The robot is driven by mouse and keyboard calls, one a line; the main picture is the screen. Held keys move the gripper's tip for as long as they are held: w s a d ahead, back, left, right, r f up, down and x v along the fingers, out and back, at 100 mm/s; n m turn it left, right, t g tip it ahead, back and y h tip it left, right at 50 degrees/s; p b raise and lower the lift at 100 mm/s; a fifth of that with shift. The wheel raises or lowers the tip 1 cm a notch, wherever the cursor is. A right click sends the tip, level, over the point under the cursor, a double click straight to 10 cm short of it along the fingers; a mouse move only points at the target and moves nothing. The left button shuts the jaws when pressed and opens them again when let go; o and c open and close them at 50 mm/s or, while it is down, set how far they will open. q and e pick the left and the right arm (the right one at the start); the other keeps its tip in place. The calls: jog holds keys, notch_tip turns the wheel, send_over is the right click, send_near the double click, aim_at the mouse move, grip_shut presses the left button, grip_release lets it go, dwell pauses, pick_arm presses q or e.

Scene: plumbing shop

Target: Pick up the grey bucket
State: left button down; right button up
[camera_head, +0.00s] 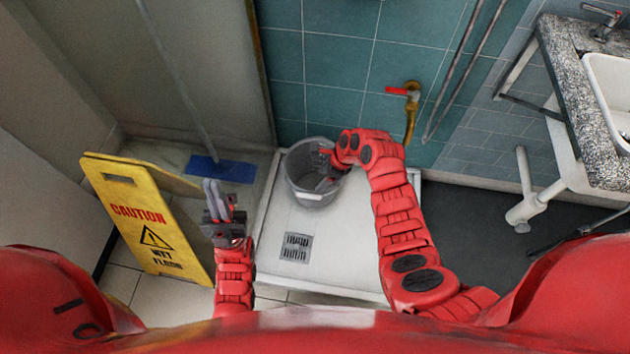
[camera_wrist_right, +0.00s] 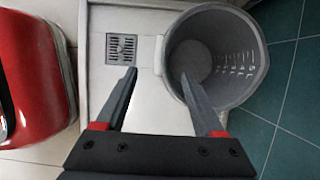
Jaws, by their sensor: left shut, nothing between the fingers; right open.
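The grey bucket (camera_head: 303,172) stands upright in the white shower tray, by the tiled wall. My right gripper (camera_head: 325,164) is open at the bucket's mouth in the head view, and its fingertips are hard to make out there. In the right wrist view the bucket (camera_wrist_right: 243,72) is at the right, its interior facing me. The open right gripper (camera_wrist_right: 159,75) has one finger over the bucket's opening and the other outside it, with the near rim between them. Contact cannot be told. My left gripper (camera_head: 213,192) is shut and empty, left of the tray.
A yellow caution sign (camera_head: 150,222) stands at the left. A brass tap (camera_head: 411,105) with a red handle is right of the bucket. A floor drain (camera_head: 296,247) lies in the tray (camera_head: 340,255). A sink counter (camera_head: 575,70) is at the right.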

jog(key=b, duration=0.3)
send_over(308, 194)
jog(key=d, duration=0.2)
jog(key=f, duration=0.7)
jog(key=shift+s+a+f, duration=0.15)
jog(key=shift+s+f, duration=0.05)
jog(key=b+x, duration=0.2)
jog(key=x, duration=0.1)
jog(key=b+x, duration=0.2)
jog(key=shift+d+f, duration=0.25)
jog(key=shift+d, duration=0.05)
jog(key=shift+r, duration=0.1)
jog(key=shift+c, duration=0.2)
grip_shut()
